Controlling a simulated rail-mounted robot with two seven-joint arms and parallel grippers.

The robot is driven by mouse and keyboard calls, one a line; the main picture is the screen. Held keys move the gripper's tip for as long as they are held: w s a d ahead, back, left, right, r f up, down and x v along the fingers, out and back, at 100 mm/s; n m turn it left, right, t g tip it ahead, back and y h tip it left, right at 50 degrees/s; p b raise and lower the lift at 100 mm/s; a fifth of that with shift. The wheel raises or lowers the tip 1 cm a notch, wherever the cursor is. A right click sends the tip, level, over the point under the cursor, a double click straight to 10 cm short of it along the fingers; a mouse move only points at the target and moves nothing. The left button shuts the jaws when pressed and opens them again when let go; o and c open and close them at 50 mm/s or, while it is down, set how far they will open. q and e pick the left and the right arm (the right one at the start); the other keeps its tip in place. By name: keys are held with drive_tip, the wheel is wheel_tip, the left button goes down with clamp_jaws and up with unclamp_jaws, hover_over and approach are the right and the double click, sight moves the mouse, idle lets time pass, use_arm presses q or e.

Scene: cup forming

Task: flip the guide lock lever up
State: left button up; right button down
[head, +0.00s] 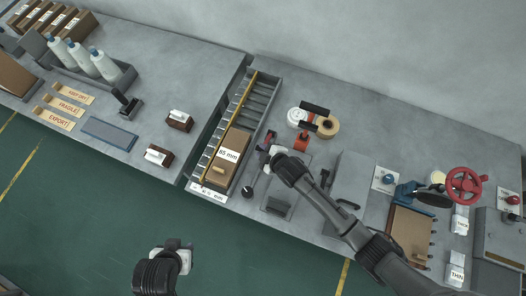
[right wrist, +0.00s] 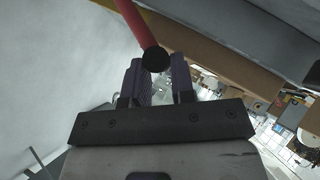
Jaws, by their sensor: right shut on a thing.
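The guide lock lever (right wrist: 135,20) is a red rod with a black round end in the right wrist view. Its black end sits between the two purple-padded fingers of my right gripper (right wrist: 157,82), which is shut on it. In the head view the gripper (head: 269,152) is at the right side of the slotted chute, and a bit of red shows beside it. Most of the lever is hidden there. My left gripper (head: 178,246) is low in the head view, over the floor and away from the bench; its jaw opening is unclear.
The chute (head: 262,92) has a yellow guide bar (head: 226,125) and holds a brown block marked 65 mm (head: 233,145). A black-knobbed handle (head: 247,190) stands near its front right. Tape rolls (head: 327,127) lie behind my right arm. A red handwheel (head: 464,184) is at the far right.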

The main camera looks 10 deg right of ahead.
drive_tip(key=shift+w+d+r, duration=0.25)
drive_tip(key=shift+w+r, duration=0.1)
drive_tip(key=c, duration=1.4)
unclamp_jaws()
drive_tip(key=o, duration=0.3)
drive_tip(key=shift+w, duration=0.2)
drive_tip(key=shift+o, duration=0.7)
drive_tip(key=shift+s, duration=0.15)
drive_tip(key=p+v, duration=0.1)
drive_tip(key=v, duration=1.2)
drive_tip(key=shift+s+r, duration=0.2)
drive_tip(key=shift+s, duration=0.15)
drive_tip(key=shift+d, duration=0.1)
